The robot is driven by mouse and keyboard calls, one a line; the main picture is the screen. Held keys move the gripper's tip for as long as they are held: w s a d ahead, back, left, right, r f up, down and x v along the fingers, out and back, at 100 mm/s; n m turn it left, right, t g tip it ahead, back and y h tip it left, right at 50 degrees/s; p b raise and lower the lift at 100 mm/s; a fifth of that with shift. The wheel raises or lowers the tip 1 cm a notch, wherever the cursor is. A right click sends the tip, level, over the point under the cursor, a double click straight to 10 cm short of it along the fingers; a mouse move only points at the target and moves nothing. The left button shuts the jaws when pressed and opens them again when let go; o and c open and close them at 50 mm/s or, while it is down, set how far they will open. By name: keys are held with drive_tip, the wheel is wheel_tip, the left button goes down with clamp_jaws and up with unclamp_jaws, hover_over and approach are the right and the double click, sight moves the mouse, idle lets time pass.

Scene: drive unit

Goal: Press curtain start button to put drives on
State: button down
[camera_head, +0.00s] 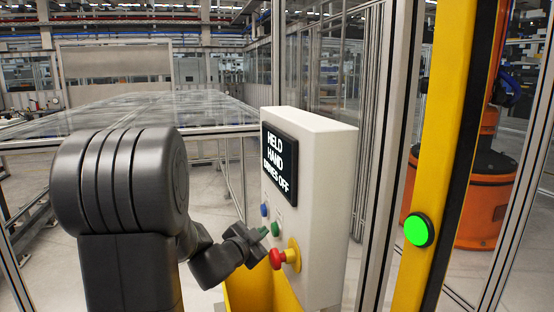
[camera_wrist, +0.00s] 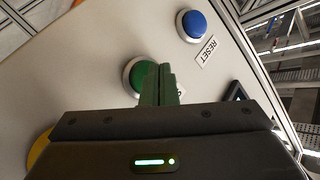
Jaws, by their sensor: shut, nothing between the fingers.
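A pale control box (camera_head: 318,205) stands ahead of my arm. Its dark display (camera_head: 279,162) reads "HELD HAND DRIVES OFF". Below it are a blue button (camera_head: 264,210), a green button (camera_head: 275,229) and a red mushroom knob (camera_head: 277,259) on a yellow base. My gripper (camera_head: 264,232) is shut and empty, with its green fingertips at the green button. In the wrist view the closed fingers (camera_wrist: 160,70) overlap the right part of the green button (camera_wrist: 142,76) and hide most of its label. I cannot tell whether they touch it. The blue button (camera_wrist: 191,25) sits beside a "RESET" label (camera_wrist: 208,50).
A yellow post (camera_head: 440,150) with a lit green round button (camera_head: 419,229) stands to the right. An orange robot base (camera_head: 485,200) is behind it. Metal frame posts and clear panels surround a long table (camera_head: 150,108) at the back left.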

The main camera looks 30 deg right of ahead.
drive_tip(key=shift+s+d, duration=0.1)
drive_tip(key=shift+d, duration=0.35)
idle(0.5)
drive_tip(key=shift+a, duration=0.85)
drive_tip(key=shift+a, duration=0.1)
drive_tip(key=a, duration=0.2)
drive_tip(key=w+a+p, duration=0.1)
drive_tip(key=a, duration=0.2)
drive_tip(key=shift+w+a+p, duration=0.35)
idle(0.8)
